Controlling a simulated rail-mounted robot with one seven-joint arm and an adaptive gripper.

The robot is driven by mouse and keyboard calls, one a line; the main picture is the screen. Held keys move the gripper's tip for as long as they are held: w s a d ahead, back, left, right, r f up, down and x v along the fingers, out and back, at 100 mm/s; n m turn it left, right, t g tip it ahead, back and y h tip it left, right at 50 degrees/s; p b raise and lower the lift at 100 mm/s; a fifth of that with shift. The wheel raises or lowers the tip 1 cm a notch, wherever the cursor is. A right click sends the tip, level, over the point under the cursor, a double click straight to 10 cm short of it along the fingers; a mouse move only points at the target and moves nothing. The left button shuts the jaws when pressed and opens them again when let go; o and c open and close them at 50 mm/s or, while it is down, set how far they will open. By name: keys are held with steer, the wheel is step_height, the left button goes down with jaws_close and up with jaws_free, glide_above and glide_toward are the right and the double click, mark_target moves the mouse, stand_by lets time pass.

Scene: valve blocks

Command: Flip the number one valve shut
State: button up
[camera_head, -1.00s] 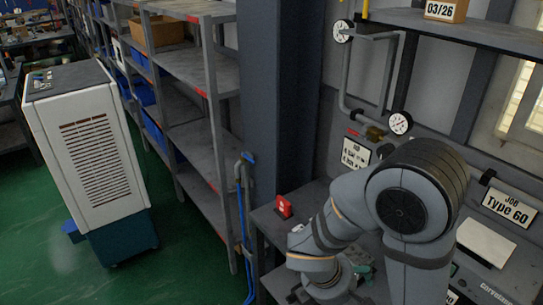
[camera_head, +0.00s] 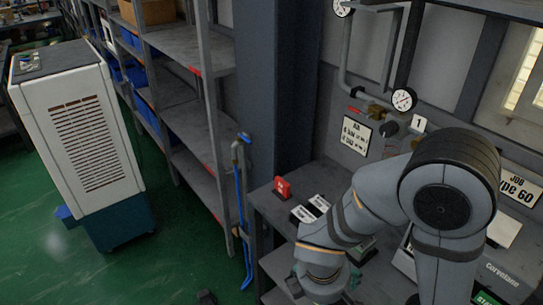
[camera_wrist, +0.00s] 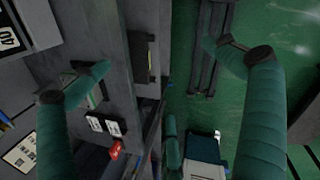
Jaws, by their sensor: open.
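A white label marked 1 (camera_head: 419,124) is on the back wall in the head view, just above my arm. A grey round part (camera_head: 390,128) sits left of the label, below a dial gauge (camera_head: 404,99). A brass fitting (camera_head: 375,112) and a small red handle (camera_head: 354,109) are on the pipe to the left; I cannot tell which part is the number one valve's handle. My arm hides the area below the label. My gripper (camera_wrist: 157,55) is open and empty in the wrist view, its teal fingers wide apart, away from the wall fittings.
A workbench under the wall bears a red block (camera_head: 282,187) and white-labelled dark boxes (camera_head: 310,208). Grey shelving (camera_head: 192,130) and a dark column (camera_head: 271,90) stand left of it. A white cabinet (camera_head: 85,135) stands on the green floor, with open floor between.

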steer(key=shift+s+d+f+m+b, duration=0.35)
steer(key=shift+d+f+m, duration=0.15)
steer(key=shift+d+f, duration=0.15)
